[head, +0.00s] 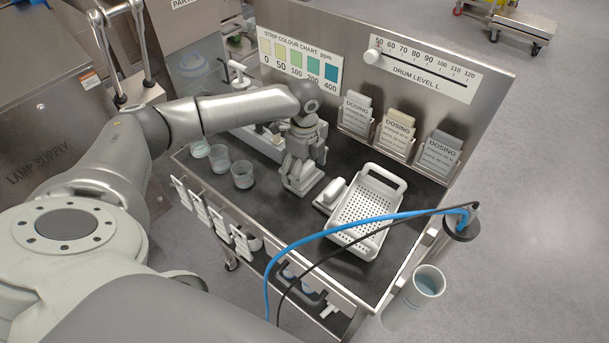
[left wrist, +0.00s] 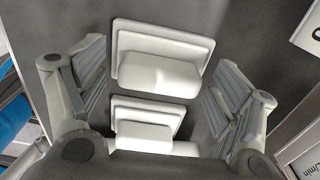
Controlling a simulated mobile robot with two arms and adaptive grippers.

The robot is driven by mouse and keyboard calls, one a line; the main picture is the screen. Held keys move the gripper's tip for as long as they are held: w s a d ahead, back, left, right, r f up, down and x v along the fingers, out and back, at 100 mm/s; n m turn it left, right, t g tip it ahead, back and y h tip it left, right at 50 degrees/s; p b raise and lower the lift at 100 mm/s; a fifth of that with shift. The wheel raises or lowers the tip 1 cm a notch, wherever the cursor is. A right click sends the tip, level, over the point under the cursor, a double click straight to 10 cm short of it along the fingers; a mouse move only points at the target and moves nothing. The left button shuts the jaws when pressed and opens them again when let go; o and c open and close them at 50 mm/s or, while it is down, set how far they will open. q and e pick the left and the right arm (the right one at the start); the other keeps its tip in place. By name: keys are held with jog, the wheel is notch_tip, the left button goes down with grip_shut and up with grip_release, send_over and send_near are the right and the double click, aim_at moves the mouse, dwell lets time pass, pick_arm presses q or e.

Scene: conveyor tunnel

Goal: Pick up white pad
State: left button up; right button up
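Two white pads lie on the dark bench top, each a flat plate with a rounded grip block on top. In the left wrist view one white pad (left wrist: 162,58) is at the upper middle, and a second white pad (left wrist: 146,124) is below it, partly covered by my gripper's body. In the head view one white pad (head: 332,193) shows just right of my left gripper (head: 303,186); the other seems hidden by the gripper. My left gripper is open above the pads, its fingers spread to either side (left wrist: 160,90), holding nothing. My right gripper is out of view.
A white perforated basket (head: 374,204) stands right of the pads. Several clear beakers (head: 243,175) are to the left. Dosing card holders (head: 398,133) line the back panel. A blue hose (head: 350,226) and black cable cross the bench front.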

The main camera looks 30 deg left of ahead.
aim_at(304, 167)
pick_arm(q)
jog(key=c, duration=0.9)
jog(key=shift+r, duration=0.45)
notch_tip(304, 167, up, 2)
jog(key=shift+r+b, duration=0.15)
jog(key=shift+b, duration=0.5)
jog(key=s+d+r, duration=0.1)
jog(key=s+r, duration=0.2)
jog(key=s, duration=0.1)
jog(key=s+d+r+b, duration=0.1)
jog(key=s+d+r, duration=0.1)
jog(key=s, duration=0.3)
jog(key=s+d+r, duration=0.1)
jog(key=s+r, duration=0.3)
jog(key=r, duration=0.1)
jog(key=shift+s+d, duration=0.15)
jog(key=shift+d, duration=0.05)
